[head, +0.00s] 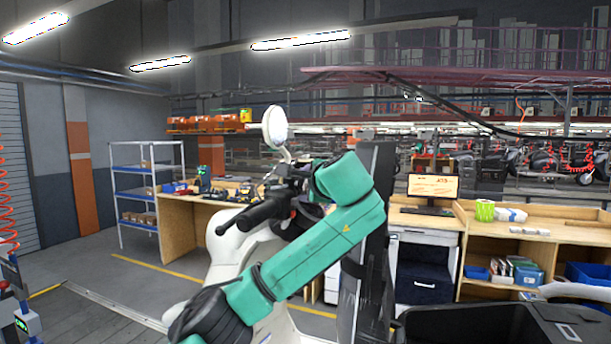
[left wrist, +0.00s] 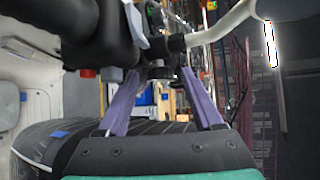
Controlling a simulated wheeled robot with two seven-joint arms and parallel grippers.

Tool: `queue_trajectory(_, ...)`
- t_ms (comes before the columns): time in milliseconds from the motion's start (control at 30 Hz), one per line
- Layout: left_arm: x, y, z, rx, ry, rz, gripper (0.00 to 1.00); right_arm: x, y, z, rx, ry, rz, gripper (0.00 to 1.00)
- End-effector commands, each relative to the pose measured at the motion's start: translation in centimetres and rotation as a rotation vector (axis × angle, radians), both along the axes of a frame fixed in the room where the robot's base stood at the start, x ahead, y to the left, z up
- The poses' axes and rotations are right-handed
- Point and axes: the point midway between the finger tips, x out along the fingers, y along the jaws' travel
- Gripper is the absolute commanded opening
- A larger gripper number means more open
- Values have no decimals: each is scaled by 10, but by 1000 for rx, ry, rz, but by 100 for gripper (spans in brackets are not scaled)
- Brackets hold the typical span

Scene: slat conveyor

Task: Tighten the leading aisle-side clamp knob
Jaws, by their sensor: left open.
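My left gripper (head: 298,178) is at the scooter's handlebar in the head view, at the end of my green arm. It is largely hidden there among dark handlebar parts. In the left wrist view its two purple fingers (left wrist: 160,80) stand apart. A small dark rounded part (left wrist: 160,72) shows between or just beyond the fingertips; I cannot tell whether it is a clamp knob or whether the fingers touch it. The white scooter (head: 232,250) has a black handgrip (head: 242,217) and a round mirror (head: 275,126). No clamp knob is clearly seen in the head view. My right gripper is out of view.
The black handlebar grip (left wrist: 95,30) and a pale curved stem (left wrist: 222,28) crowd my gripper from above in the left wrist view. Behind the scooter stand a wooden bench (head: 185,240) and a blue shelf rack (head: 135,197). A black bin (head: 470,322) is at the lower right.

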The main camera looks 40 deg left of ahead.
Motion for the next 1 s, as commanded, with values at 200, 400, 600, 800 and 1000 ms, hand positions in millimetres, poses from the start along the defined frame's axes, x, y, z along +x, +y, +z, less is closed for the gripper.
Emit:
queue_trajectory(200, 0, 0, -1, 1, -1, 0, 64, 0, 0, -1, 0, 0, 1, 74)
queue_trajectory(400, 0, 0, 0, 1, -1, 0, 0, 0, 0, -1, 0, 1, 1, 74)
queue_trajectory(600, 0, 0, -2, 3, -7, 0, 0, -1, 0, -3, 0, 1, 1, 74)
queue_trajectory(800, 0, 0, -7, 18, -52, 1, 0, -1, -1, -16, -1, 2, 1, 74)
queue_trajectory(1000, -1, 0, -13, 56, -160, 1, 0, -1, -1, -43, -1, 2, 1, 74)
